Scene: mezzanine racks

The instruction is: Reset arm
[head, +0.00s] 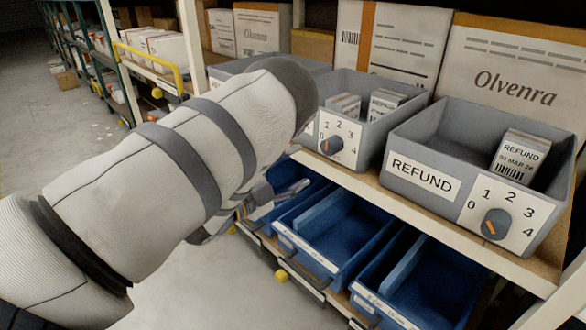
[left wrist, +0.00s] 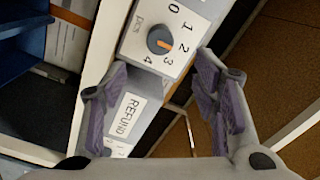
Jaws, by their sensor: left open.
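My left arm crosses the head view from the lower left, and its gripper (head: 270,200) shows partly below the forearm, in front of the blue bins. In the left wrist view the gripper (left wrist: 162,85) is open, its two fingers wide apart with nothing between them. Beyond them is a white dial panel with a grey knob (left wrist: 161,41) and an orange mark. A REFUND label (left wrist: 131,116) shows beyond the left finger. The fingers look clear of the dial. My right gripper does not show.
Grey bins stand on the upper shelf, a middle one (head: 385,132) and a REFUND bin (head: 400,192), both with dials and packets. Blue bins (head: 305,255) sit below. Cartons (head: 520,65) stand behind. The floor (head: 40,150) at left is mostly clear.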

